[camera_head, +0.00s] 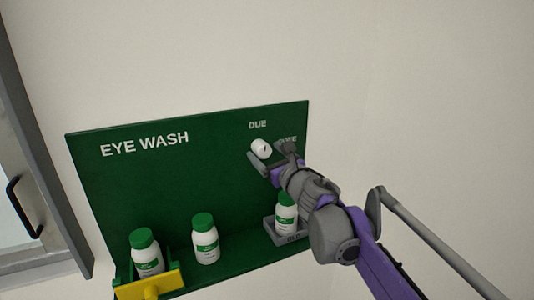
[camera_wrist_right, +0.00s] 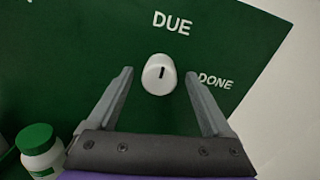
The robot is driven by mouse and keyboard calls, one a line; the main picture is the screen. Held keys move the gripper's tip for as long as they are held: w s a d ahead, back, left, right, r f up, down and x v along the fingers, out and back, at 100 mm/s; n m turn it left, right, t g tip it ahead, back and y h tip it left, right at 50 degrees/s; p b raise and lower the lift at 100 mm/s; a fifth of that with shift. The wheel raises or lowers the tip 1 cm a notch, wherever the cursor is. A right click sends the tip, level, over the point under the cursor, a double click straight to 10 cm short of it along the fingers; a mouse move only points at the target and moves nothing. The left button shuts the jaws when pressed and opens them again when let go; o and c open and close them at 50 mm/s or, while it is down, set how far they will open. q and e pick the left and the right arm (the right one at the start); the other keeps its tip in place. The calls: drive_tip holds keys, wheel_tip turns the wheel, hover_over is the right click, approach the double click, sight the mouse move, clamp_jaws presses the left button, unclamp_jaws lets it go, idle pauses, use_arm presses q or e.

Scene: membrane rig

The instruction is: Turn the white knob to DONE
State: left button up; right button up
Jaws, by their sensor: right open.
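The white knob (camera_head: 261,148) is on the green EYE WASH board, below the word DUE and left of the word DONE. In the right wrist view the knob (camera_wrist_right: 159,74) has a dark mark that points up toward DUE, leaning slightly right. My right gripper (camera_head: 269,158) is open, with its fingers on either side of the knob. In the right wrist view the fingers (camera_wrist_right: 158,76) stand apart from the knob, with green board showing in both gaps. The gripper partly covers DONE in the head view. My left gripper is not in view.
White bottles with green caps stand along the board's lower ledge: one in a yellow-fronted holder (camera_head: 152,284), one in the middle (camera_head: 205,240), and one in a grey holder (camera_head: 271,229) below my right gripper. A grey-framed door or window (camera_head: 40,160) is at the left.

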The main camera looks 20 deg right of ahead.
clamp_jaws()
idle(0.3)
drive_tip(key=m, duration=0.4)
drive_tip(key=shift+f+m+b, duration=0.1)
drive_tip(key=shift+m+b, duration=0.2)
drive_tip(key=m, duration=0.4)
drive_tip(key=shift+m+b, duration=0.4)
drive_tip(key=m+b, duration=0.1)
drive_tip(key=m, duration=0.3)
drive_tip(key=shift+m+t, duration=0.3)
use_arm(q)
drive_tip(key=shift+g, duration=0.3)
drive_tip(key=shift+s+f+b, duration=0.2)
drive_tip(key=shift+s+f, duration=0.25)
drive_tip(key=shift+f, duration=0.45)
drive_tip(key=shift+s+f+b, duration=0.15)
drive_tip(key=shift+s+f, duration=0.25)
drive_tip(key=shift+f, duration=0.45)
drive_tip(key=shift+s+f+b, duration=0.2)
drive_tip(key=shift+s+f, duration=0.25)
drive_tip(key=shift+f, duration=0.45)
use_arm(e)
drive_tip(key=shift+m, duration=2.1)
drive_tip(key=shift+d, duration=0.1)
